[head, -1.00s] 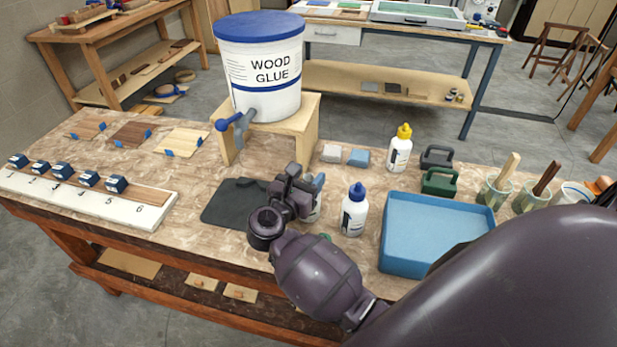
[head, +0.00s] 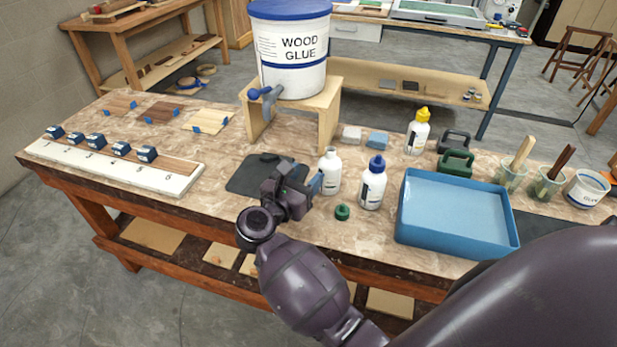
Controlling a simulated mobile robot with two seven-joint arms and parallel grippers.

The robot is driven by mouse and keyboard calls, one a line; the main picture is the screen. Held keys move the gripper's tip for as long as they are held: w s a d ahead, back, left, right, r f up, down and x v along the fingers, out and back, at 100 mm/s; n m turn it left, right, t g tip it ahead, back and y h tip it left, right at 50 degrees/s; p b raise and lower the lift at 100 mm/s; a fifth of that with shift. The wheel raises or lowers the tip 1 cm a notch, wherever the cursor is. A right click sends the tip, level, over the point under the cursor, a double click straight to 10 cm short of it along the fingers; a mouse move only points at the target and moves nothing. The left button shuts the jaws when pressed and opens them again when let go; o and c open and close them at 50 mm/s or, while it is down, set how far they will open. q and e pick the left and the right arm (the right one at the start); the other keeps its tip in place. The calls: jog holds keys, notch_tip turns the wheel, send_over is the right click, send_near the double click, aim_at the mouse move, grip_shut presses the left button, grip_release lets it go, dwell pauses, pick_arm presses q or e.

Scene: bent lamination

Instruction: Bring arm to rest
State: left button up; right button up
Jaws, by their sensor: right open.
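My right arm comes in from the lower right. Its dark purple gripper (head: 314,184) is over the front part of the workbench, by the dark mat (head: 250,174). Its jaws are open, with the fingertips at the left side of an uncapped white bottle (head: 330,172). I cannot tell whether they touch it. The bottle stands upright. A green cap (head: 342,212) lies on the bench just in front of it. My left gripper is not in view.
A blue-capped bottle (head: 373,184) and a blue tray (head: 457,213) stand to the right. A wood glue bucket (head: 291,50) sits on a wooden stand (head: 323,106) behind. A numbered board (head: 115,168) with several blue clips is at left. The bench front is clear left of my gripper.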

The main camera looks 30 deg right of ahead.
jog(key=shift+a, duration=0.25)
dwell(0.5)
